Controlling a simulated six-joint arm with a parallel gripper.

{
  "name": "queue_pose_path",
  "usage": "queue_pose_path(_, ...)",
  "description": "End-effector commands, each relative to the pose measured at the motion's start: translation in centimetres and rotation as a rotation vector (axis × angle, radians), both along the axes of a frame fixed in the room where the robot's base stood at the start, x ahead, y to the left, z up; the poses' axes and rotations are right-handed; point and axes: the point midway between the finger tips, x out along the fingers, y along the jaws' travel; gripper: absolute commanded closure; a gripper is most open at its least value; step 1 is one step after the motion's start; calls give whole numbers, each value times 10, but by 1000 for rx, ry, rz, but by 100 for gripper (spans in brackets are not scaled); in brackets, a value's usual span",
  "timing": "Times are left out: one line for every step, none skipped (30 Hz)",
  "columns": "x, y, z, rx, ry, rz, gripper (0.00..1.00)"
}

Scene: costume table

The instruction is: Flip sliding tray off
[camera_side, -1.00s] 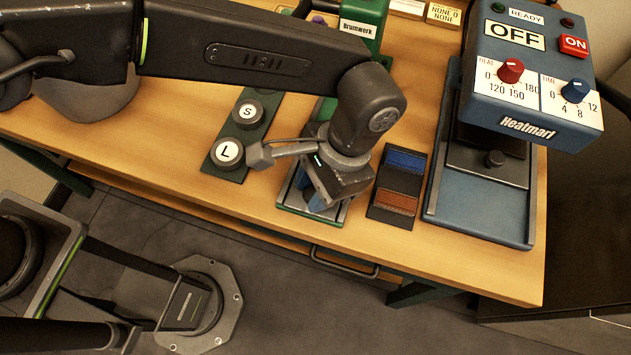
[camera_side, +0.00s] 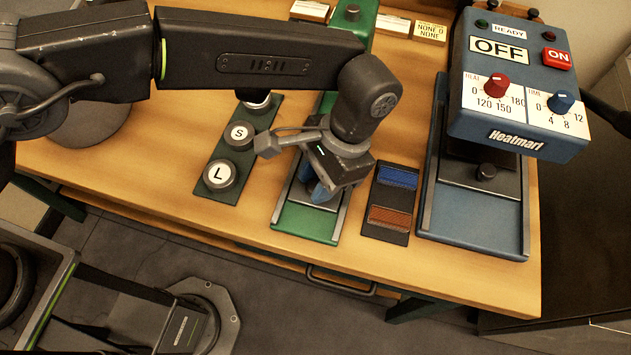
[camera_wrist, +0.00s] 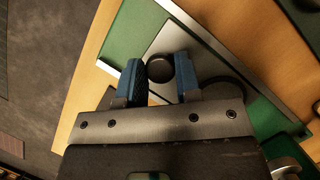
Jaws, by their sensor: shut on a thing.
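A green tray base (camera_side: 304,225) with metal side rails lies near the table's front edge in the side view. In the wrist view a grey sliding plate (camera_wrist: 178,42) lies between the rails and carries a round dark knob (camera_wrist: 160,67).
A dark panel with blue and brown pads (camera_side: 392,202) lies just right of the green base. A strip of round S and L buttons (camera_side: 240,134) lies to its left. The table's front edge is close below. Free wood shows left of the buttons.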

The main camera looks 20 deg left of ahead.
Motion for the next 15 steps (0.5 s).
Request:
queue_pose_path(0,-1,0,-2,-2,0,100)
queue_pose_path(0,-1,0,-2,-2,0,100)
queue_pose_path(0,-1,0,-2,-2,0,67)
queue_pose_path(0,-1,0,-2,-2,0,64)
queue_pose_path(0,-1,0,-2,-2,0,61)
queue_pose_path(0,0,0,-1,-1,0,57)
queue_pose_path(0,0,0,-1,-1,0,54)
queue_pose_path(0,0,0,-1,-1,0,52)
queue_pose_path(0,0,0,-1,-1,0,48)
queue_pose_path(0,0,0,-1,-1,0,45)
queue_pose_path(0,0,0,-1,-1,0,44)
queue_pose_path(0,0,0,-1,-1,0,44)
queue_pose_path(0,0,0,-1,-1,0,44)
queue_pose_path(0,0,0,-1,-1,0,44)
queue_pose_path(0,0,0,-1,-1,0,44)
